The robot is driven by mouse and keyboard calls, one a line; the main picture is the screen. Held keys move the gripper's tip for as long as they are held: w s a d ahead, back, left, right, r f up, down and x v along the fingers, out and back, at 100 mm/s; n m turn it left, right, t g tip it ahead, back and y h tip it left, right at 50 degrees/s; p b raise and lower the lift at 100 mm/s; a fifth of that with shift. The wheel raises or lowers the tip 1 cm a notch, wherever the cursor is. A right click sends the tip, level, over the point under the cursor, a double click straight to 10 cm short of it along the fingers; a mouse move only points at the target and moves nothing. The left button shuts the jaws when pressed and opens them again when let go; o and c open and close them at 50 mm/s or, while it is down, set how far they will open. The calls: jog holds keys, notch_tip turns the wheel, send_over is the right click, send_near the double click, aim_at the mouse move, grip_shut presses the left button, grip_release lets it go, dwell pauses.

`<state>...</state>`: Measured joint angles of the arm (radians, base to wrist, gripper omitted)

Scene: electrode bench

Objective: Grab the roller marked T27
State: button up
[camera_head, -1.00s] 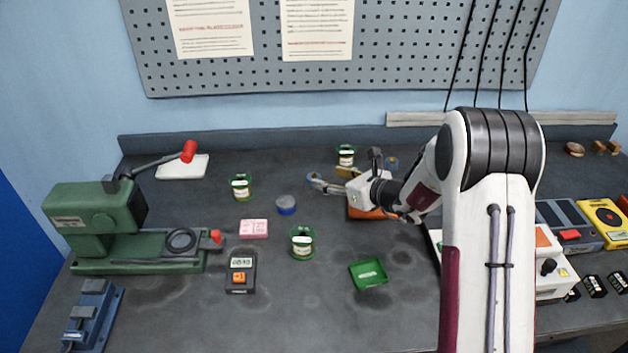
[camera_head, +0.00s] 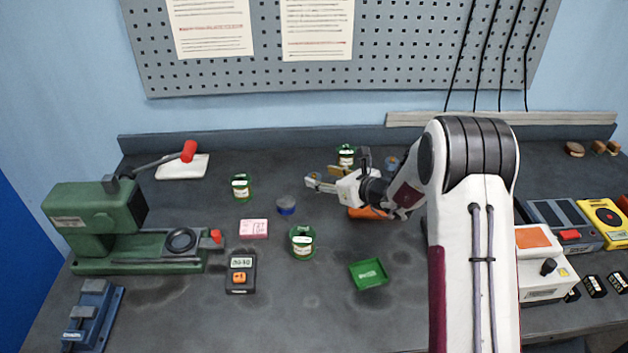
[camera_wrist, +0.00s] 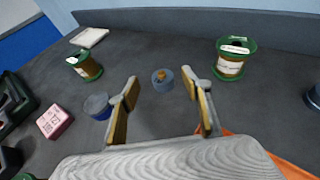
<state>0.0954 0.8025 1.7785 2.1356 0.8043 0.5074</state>
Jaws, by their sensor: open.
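My gripper (camera_head: 318,183) is open, with its fingers pointing left over the bench. In the wrist view my gripper (camera_wrist: 159,90) has its two fingers spread. A small grey-blue round piece with a brass-coloured centre (camera_wrist: 162,80) shows in the gap, around the fingertips. In the head view it is mostly hidden by the fingers. A second round piece, grey on top and blue below (camera_head: 286,206), stands to the left of the fingers; it also shows in the wrist view (camera_wrist: 97,107). Another bluish round piece (camera_wrist: 313,96) is at the right edge. I cannot read T27 on any of them.
Green spools (camera_head: 241,187), (camera_head: 346,156) and (camera_head: 302,243) stand around my gripper. An orange object (camera_head: 367,212) lies under my wrist. A pink box (camera_head: 253,229), a black meter (camera_head: 240,274) and a green tray (camera_head: 369,273) are nearer the front. A green press (camera_head: 100,225) stands left.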

aim_at(315, 175)
jog(key=shift+f+x, duration=0.2)
jog(key=shift+x, duration=1.8)
jog(key=shift+d, duration=0.15)
jog(key=c, duration=1.2)
